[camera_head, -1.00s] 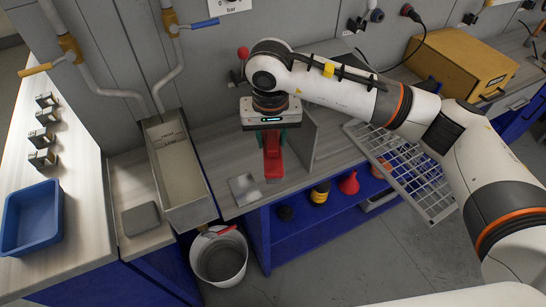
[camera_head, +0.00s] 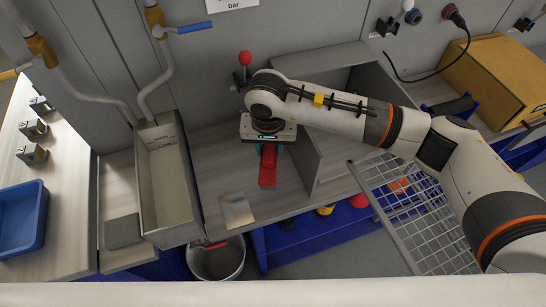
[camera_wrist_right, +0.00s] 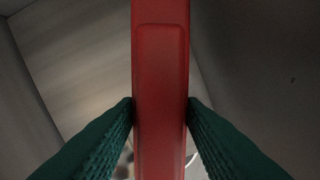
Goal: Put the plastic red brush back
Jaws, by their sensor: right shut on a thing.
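The red plastic brush (camera_head: 268,170) is in my right gripper (camera_head: 267,148), above the wooden bench top beside a grey upright partition. Its red handle also fills the middle of the right wrist view (camera_wrist_right: 161,75). There the two green fingers of my right gripper (camera_wrist_right: 160,118) press on it from both sides. The brush's bristles cannot be made out, and I cannot tell whether it touches the bench. My left gripper is not in view.
A grey trough (camera_head: 167,185) stands left of the brush. A small pale plate (camera_head: 237,211) lies near the bench's front edge. A white bucket (camera_head: 216,262) stands below. A wire rack (camera_head: 418,215) is at the right, and a yellow box (camera_head: 495,80) at the back right.

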